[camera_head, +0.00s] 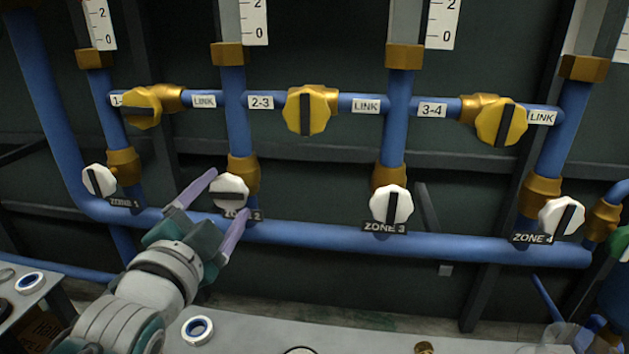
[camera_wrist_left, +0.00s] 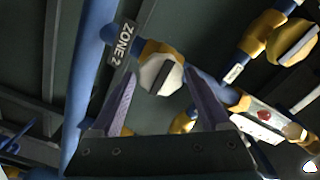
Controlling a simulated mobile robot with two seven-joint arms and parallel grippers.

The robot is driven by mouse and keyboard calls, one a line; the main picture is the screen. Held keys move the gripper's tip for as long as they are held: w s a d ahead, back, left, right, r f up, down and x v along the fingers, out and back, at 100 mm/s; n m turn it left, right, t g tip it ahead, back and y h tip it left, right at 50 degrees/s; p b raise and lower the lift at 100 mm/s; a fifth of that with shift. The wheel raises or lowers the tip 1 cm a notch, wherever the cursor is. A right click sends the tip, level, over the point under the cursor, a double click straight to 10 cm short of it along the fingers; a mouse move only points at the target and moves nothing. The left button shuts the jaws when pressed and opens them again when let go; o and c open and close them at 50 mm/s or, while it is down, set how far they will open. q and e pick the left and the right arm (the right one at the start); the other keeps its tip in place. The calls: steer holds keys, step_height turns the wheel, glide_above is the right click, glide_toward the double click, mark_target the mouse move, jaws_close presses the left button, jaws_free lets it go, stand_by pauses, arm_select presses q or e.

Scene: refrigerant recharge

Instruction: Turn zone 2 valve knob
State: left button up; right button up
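The zone 2 valve knob (camera_head: 230,191) is white with a dark bar across its face, on the blue vertical pipe above the "ZONE 2" label (camera_head: 243,214). My left gripper (camera_head: 220,198) is open, with one finger at each side of the knob. In the left wrist view the knob (camera_wrist_left: 160,75) shows between and beyond the two fingers (camera_wrist_left: 158,95), with gaps on both sides. Contact is not visible. The label (camera_wrist_left: 123,42) also shows there. My right gripper is not in view.
Other white knobs stand at zone 1 (camera_head: 99,180), zone 3 (camera_head: 391,205) and zone 4 (camera_head: 562,216). Yellow link knobs, such as the 2-3 knob (camera_head: 306,110), sit above. A blue horizontal pipe (camera_head: 330,237) runs just below. A grey table (camera_head: 270,332) lies in front.

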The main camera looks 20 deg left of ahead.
arm_select(q)
steer(key=shift+o, duration=0.9)
steer(key=shift+s+r, duration=0.1)
steer(key=shift+s, duration=0.05)
steer(key=p+v, duration=0.3)
steer(key=v, duration=0.3)
steer(key=shift+s, duration=0.35)
